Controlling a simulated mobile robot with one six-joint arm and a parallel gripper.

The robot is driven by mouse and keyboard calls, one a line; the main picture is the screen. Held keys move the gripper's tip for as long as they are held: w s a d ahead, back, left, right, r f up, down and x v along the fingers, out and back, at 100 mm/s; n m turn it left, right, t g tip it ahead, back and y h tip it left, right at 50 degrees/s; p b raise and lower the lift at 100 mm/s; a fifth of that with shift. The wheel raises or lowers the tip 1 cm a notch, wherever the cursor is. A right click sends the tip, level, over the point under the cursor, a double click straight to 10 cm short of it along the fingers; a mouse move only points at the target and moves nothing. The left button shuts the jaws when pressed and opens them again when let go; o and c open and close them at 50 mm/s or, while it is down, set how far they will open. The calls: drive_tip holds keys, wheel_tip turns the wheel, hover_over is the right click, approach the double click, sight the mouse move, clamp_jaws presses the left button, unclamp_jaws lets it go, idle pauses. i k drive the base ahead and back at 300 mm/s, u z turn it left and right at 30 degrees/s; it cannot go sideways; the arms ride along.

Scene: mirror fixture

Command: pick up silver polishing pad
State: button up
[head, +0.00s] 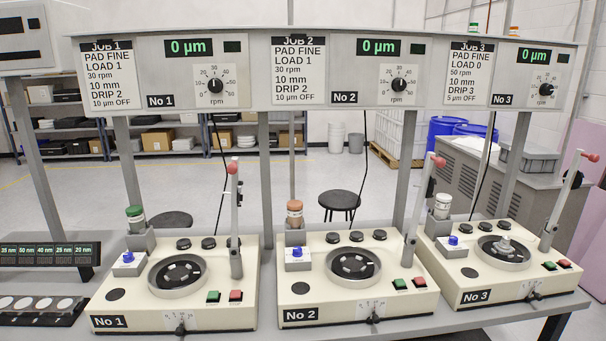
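No pad is clearly marked as the silver polishing pad. Pale grey-white round discs (37,303) lie in a row on a black tray (68,319) at the lower left, cut by the picture's edge. Dark round pads (208,243) sit along the back of each cream machine. A small silvery fitting (505,246) stands on the turntable of machine No 3 (478,296). The turntables of No 1 (177,274) and No 2 (353,264) hold dark plates with pale pieces. My gripper is not in view.
Upright levers with red knobs (233,167) rise beside each turntable. Bottles (135,217) stand at the machines' back left. A sloped display panel (334,70) on posts spans above.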

sight(505, 244)
drive_tip(key=k, duration=1.35)
drive_tip(key=u, duration=0.3)
drive_tip(key=i, duration=1.7)
drive_tip(key=z, duration=0.6)
